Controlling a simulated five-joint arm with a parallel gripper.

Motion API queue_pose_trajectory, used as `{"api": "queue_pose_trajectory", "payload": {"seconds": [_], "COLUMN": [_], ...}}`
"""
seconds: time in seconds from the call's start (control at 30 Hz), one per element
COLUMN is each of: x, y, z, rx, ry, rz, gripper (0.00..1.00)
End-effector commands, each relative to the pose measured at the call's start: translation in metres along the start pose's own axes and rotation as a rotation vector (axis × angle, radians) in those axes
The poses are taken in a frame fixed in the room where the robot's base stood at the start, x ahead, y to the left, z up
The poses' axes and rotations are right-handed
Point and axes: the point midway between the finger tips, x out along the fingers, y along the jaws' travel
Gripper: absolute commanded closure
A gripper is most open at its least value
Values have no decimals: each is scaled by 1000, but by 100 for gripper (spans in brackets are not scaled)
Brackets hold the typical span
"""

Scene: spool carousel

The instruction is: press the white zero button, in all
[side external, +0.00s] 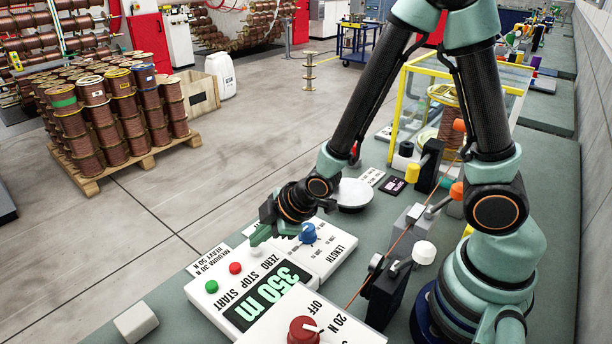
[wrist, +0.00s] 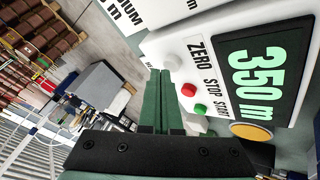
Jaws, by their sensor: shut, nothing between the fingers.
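The white zero button (wrist: 172,62) sits on the white panel (wrist: 160,40) beside the word ZERO, in line with a red stop button (wrist: 188,89) and a green start button (wrist: 200,109). My gripper (wrist: 160,73) is shut and empty. In the wrist view its fingertips end right beside the white button. In the side view my gripper (side external: 259,236) hangs over the ZERO end of the panel, and the white button is hard to make out there. I cannot tell whether the tips touch it. The display (side external: 268,297) reads 350 m.
A blue length knob (side external: 308,232) stands on the panel just right of my gripper. A red knob (side external: 303,330) is on a nearer box. A white block (side external: 136,322) lies at the bench's front edge. A wire and rollers run right of the panel.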

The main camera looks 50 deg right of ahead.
Motion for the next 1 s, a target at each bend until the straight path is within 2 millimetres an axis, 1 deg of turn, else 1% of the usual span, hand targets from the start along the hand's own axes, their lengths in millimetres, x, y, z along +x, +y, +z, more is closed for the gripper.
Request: {"api": "queue_pose_trajectory", "payload": {"seconds": [1.0], "x": [6], "y": [-3], "z": [3], "rx": [0], "ry": [0], "rz": [0], "gripper": [100]}}
